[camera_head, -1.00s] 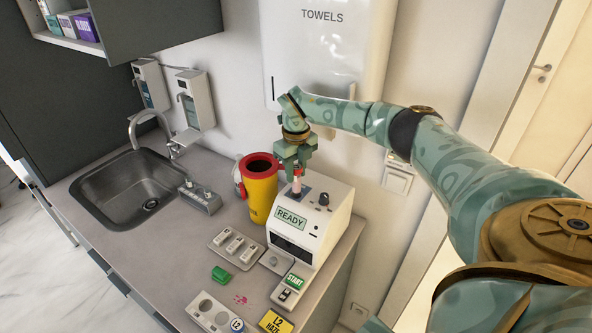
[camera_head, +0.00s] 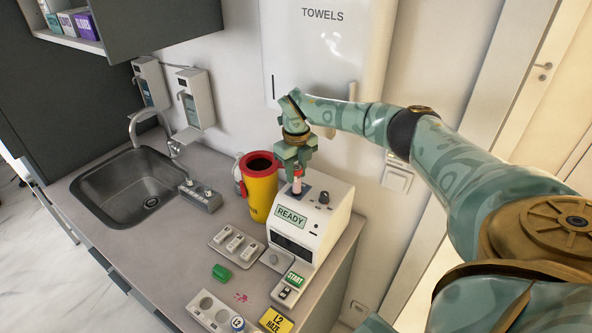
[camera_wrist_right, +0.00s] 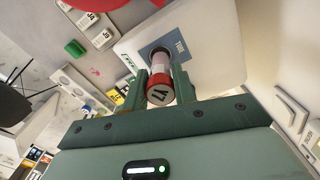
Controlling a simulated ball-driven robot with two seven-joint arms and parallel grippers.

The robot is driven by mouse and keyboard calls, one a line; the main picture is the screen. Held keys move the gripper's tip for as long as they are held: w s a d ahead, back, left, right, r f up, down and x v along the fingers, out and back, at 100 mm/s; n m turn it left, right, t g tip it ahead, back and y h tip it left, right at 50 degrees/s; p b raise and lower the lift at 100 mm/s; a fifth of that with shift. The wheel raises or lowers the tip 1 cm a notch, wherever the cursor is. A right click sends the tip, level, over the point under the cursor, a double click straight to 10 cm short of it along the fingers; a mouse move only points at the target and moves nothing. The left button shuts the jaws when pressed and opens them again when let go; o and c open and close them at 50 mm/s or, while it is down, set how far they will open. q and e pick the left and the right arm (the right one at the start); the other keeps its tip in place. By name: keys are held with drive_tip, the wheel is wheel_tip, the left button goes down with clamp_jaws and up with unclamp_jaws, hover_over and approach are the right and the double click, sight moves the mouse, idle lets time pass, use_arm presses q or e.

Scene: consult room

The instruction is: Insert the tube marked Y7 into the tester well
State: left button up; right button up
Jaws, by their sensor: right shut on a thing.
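The red-capped tube (camera_head: 297,186) stands roughly upright over the dark square plate on top of the white tester (camera_head: 321,236). My right gripper (camera_head: 296,171) is shut on it near the cap. In the right wrist view the cap (camera_wrist_right: 160,91) shows between the fingers (camera_wrist_right: 161,79), with a mark that looks like Y7. The tester's screen (camera_head: 291,217) reads READY. My left gripper is not in view.
A yellow bin with a red rim (camera_head: 261,195) stands close beside the tester. The sink (camera_head: 133,190) is left; a towel dispenser (camera_head: 325,60) hangs behind.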

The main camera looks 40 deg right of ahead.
sight(296, 182)
drive_tip(key=shift+f+b, duration=1.1)
drive_tip(key=shift+f, duration=1)
drive_tip(key=o, duration=1)
drive_tip(key=shift+r, duration=0.1)
wheel_tip(296, 182, up, 16)
drive_tip(key=shift+r, duration=0.1)
